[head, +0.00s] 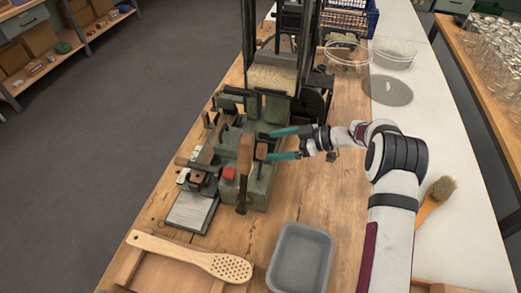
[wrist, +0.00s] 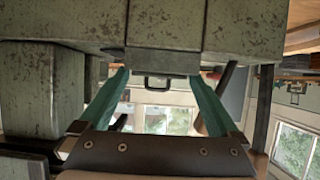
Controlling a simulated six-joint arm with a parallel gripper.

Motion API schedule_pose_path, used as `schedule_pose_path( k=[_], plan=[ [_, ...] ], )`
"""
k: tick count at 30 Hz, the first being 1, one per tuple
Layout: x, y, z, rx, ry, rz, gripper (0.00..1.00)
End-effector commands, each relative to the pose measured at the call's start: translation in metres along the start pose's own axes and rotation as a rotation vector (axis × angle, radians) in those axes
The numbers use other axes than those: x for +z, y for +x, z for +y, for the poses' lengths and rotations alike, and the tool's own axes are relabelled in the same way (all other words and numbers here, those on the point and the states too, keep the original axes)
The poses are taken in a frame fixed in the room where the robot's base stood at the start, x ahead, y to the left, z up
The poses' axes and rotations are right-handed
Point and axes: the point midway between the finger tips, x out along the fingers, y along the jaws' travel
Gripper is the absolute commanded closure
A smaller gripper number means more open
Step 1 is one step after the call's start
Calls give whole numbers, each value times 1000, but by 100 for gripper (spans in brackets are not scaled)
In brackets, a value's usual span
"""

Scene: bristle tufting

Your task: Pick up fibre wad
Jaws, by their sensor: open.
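My gripper (head: 268,146) is open, its two teal fingers pointing left at the green-grey tufting machine (head: 258,190). In the wrist view the spread fingers of my gripper (wrist: 158,76) reach up close beneath a worn metal block (wrist: 165,62) of the machine. I see no separate wad between them. A straw-coloured mass of fibre (head: 272,79) sits in the upper part of the machine, behind and above the gripper in the head view. I cannot tell whether a single wad lies apart from it; machine parts may hide one.
A wooden-handled lever (head: 245,160) and a red button (head: 229,173) are close to the fingers. A perforated wooden paddle (head: 190,256), a grey tray (head: 301,260) and a brush (head: 433,204) lie around. Clear dishes (head: 347,57) stand at the back.

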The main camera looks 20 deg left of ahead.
Motion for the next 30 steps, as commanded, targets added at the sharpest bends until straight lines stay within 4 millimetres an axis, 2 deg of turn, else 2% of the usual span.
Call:
schedule_pose_path(
  k=[4, 10, 11, 25, 30],
  plan=[
    [1, 30, -2, -3, 0, 0, 3],
    [1, 33, -1, 1, 1, 0, 3],
    [1, 33, -1, 1, 1, 0, 6],
    [1, 32, -1, 1, 0, 1, 91],
    [1, 32, -1, 1, 0, 1, 91]
  ],
)
